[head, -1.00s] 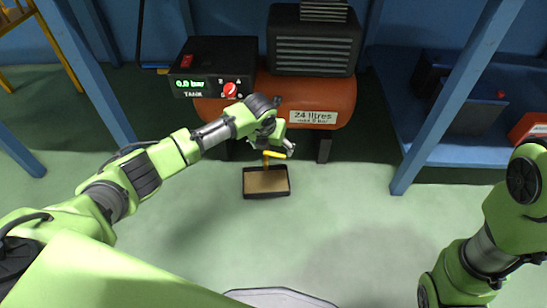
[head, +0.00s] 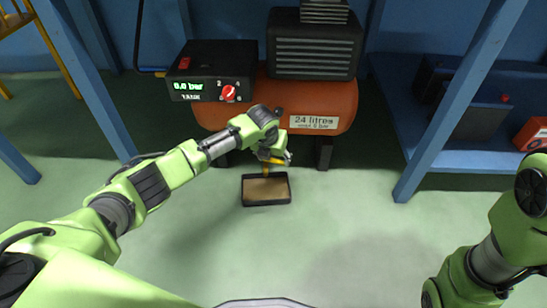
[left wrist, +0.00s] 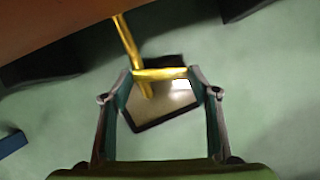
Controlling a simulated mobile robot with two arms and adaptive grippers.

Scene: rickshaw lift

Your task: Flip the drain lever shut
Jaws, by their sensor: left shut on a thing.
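The brass-yellow drain lever (left wrist: 160,73) lies across between my left gripper's fingertips in the left wrist view, touching both. It joins a brass drain pipe (left wrist: 127,42) that hangs from the underside of the tank. In the head view the drain lever (head: 274,161) is a small yellow bit, partly hidden by my left gripper (head: 279,157). That gripper is shut on the lever, below the orange tank (head: 336,99). A dark-rimmed drip tray (head: 246,192) stands on the floor under the drain. My right arm is at the right edge; its gripper is out of view.
The gauge box (head: 212,60) on the tank reads 0.0 bar. Blue posts (head: 455,100) and a blue shelf (head: 480,155) stand at the right. A tank foot (head: 323,153) is close right of my left gripper. The green floor in front is clear.

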